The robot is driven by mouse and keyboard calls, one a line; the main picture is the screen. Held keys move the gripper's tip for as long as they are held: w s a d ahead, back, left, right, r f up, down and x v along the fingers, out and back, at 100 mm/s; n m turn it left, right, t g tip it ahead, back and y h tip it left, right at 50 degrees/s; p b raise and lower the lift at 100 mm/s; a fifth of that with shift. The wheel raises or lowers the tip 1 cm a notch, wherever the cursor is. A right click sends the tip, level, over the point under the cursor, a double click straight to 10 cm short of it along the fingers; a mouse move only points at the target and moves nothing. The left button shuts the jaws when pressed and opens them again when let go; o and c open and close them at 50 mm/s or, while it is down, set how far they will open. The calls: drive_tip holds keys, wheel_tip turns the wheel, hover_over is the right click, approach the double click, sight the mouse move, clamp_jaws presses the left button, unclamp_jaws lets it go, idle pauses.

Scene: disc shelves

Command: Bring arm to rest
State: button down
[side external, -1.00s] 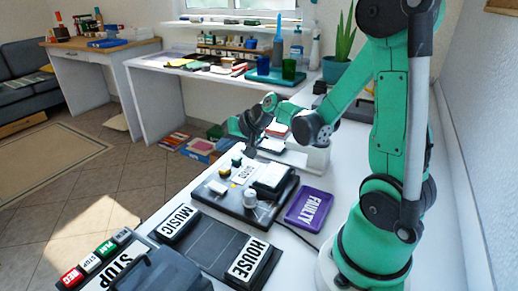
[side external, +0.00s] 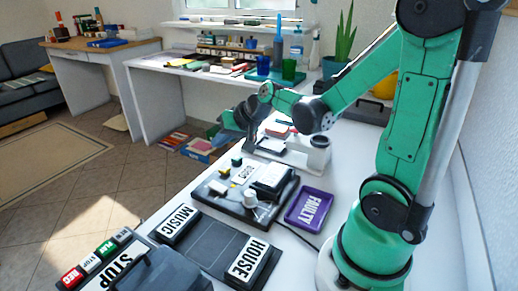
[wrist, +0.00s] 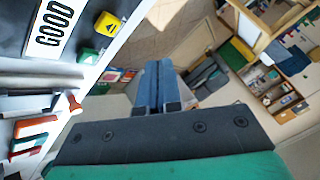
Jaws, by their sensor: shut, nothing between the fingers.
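My green arm stands at the right of the side external view. My gripper (side external: 240,128) hangs above the far part of the white table, left of a white stand (side external: 292,158). In the wrist view, my gripper's two fingers (wrist: 158,66) lie together, shut and empty. They are clear of the objects around them. The exact fingertips are hard to make out in the side external view.
A black tester (side external: 245,212) with a GOOD label (wrist: 52,28) sits on the white table, beside a purple FAULTY tray (side external: 310,207). A MUSIC and HOUSE rack (side external: 215,245) and a STOP button panel (side external: 125,268) are nearer. Open floor lies left.

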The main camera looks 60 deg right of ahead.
drive_tip(key=s+a+r+n+g+h, duration=0.1)
drive_tip(key=s+a+r+n, duration=0.2)
drive_tip(key=s+a+n, duration=0.4)
drive_tip(key=shift+s+a+r+g, duration=0.15)
drive_tip(key=shift+s+a+g, duration=0.25)
drive_tip(key=shift+a, duration=0.8)
drive_tip(key=w+d+r+m+g, duration=0.3)
drive_tip(key=w+d+m+g, duration=0.4)
drive_tip(key=m, duration=1.1)
drive_tip(key=w+d, duration=0.2)
drive_tip(key=d, duration=0.2)
drive_tip(key=shift+d+r, duration=0.15)
drive_tip(key=shift+r, duration=0.15)
drive_tip(key=shift+w, duration=0.1)
